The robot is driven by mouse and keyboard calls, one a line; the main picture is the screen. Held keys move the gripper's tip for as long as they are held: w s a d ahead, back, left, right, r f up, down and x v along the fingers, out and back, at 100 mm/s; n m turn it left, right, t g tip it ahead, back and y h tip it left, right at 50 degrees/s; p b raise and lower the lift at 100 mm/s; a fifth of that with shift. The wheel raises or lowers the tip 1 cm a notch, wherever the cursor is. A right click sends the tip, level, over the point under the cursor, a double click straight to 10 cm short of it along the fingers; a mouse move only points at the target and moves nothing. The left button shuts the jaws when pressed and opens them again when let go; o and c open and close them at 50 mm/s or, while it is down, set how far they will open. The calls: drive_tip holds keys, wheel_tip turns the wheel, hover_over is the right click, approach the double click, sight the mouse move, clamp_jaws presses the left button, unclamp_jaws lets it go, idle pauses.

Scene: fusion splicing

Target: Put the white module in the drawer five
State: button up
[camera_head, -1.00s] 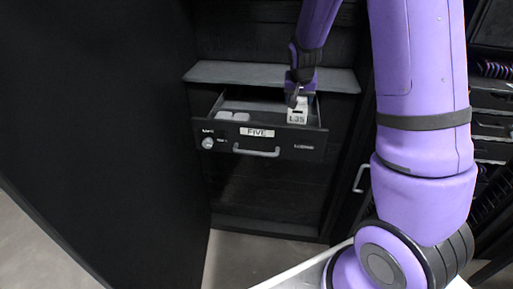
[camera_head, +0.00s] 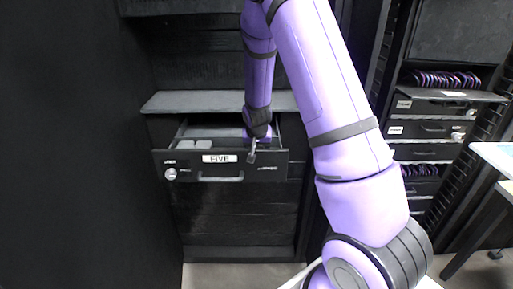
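Drawer five (camera_head: 220,165) is pulled open under a dark shelf, with a "FIVE" label and a bar handle on its front. My gripper (camera_head: 252,152) is at the right end of the open drawer, by its front panel. Its fingers are small and partly turned away, so I cannot tell whether they are open or shut. The white module marked "L3S" is not visible at the gripper now; the drawer front or my gripper may hide it. Small white pieces (camera_head: 186,144) lie inside the drawer at the left.
A dark shelf (camera_head: 215,101) sits just above the drawer. A tall dark panel (camera_head: 70,150) fills the left side. At the right stand a rack with further drawers (camera_head: 430,130) and a white table (camera_head: 498,157).

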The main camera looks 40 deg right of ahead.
drive_tip(key=shift+f, duration=0.15)
drive_tip(key=o, duration=1)
drive_tip(key=shift+o, duration=0.2)
drive_tip(key=s+a+r+n+y, duration=0.1)
drive_tip(key=s+a+r, duration=0.3)
drive_tip(key=r, duration=0.5)
drive_tip(key=s+a+r+n+y, duration=0.1)
drive_tip(key=s+a+r, duration=0.2)
drive_tip(key=s+r, duration=0.45)
drive_tip(key=s+a+r+n, duration=0.1)
drive_tip(key=s+a+r, duration=0.3)
drive_tip(key=r, duration=0.5)
drive_tip(key=s+a+r+n, duration=0.2)
drive_tip(key=s+r, duration=0.1)
drive_tip(key=s, duration=0.5)
drive_tip(key=s+a+r+n+t, duration=0.1)
drive_tip(key=s+a+r, duration=0.1)
drive_tip(key=s, duration=0.7)
drive_tip(key=shift+s+r+n+y, duration=0.15)
drive_tip(key=shift+r+n+y, duration=0.15)
drive_tip(key=shift+r+n, duration=0.15)
